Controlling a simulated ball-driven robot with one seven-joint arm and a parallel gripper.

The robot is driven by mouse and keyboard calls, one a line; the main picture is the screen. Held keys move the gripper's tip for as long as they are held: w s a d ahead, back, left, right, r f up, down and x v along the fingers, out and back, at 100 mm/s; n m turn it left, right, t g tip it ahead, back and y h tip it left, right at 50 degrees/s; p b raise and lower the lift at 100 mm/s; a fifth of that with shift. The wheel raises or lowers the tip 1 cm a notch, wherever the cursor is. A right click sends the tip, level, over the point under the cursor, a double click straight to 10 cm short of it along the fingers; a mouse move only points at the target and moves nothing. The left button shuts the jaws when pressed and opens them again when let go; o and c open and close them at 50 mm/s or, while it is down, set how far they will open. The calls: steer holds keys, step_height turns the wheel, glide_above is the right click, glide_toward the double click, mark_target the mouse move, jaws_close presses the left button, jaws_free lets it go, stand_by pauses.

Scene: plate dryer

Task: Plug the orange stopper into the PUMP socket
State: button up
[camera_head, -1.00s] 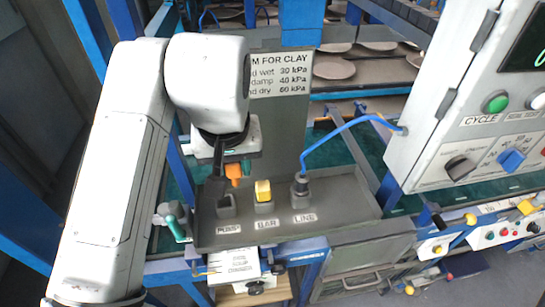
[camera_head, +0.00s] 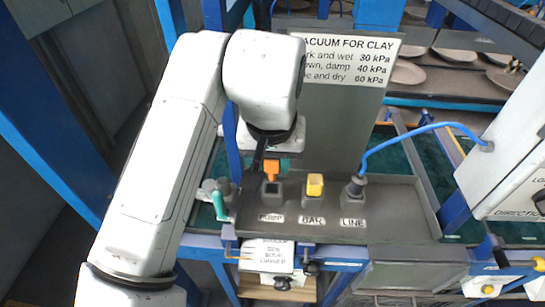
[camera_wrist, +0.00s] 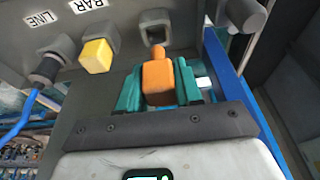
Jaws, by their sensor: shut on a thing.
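The orange stopper (camera_head: 271,168) is in my gripper, in front of the panel and just above the PUMP socket (camera_head: 271,188) in the head view. In the wrist view the orange stopper (camera_wrist: 158,82) sits between the teal finger pads of my gripper (camera_wrist: 159,86). Its narrow, rounded tip points toward the square grey PUMP socket (camera_wrist: 157,24), whose dark opening shows. The tip looks apart from the opening or at its lower edge; I cannot tell the exact gap. The PUMP label (camera_head: 271,217) is below the socket.
The BAR socket holds a yellow plug (camera_head: 315,185). The LINE socket holds a dark plug (camera_head: 355,187) with a blue hose (camera_head: 415,133). A teal-handled valve (camera_head: 219,204) stands left of the sockets. A sign (camera_head: 345,60) rises behind.

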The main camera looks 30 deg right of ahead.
mark_target(273, 179)
steer(key=shift+f+b, duration=1.4)
steer(key=shift+f, duration=0.75)
steer(key=shift+s+f+b, duration=0.2)
steer(key=shift+f+b, duration=0.2)
steer(key=shift+f, duration=0.4)
steer(key=o, duration=0.9)
steer(key=shift+c, duration=0.2)
steer(key=shift+o, duration=0.6)
steer(key=shift+a+r, duration=0.1)
steer(key=shift+r, duration=0.35)
steer(key=shift+o, duration=0.5)
steer(key=v, duration=1.1)
steer(key=shift+r, duration=0.25)
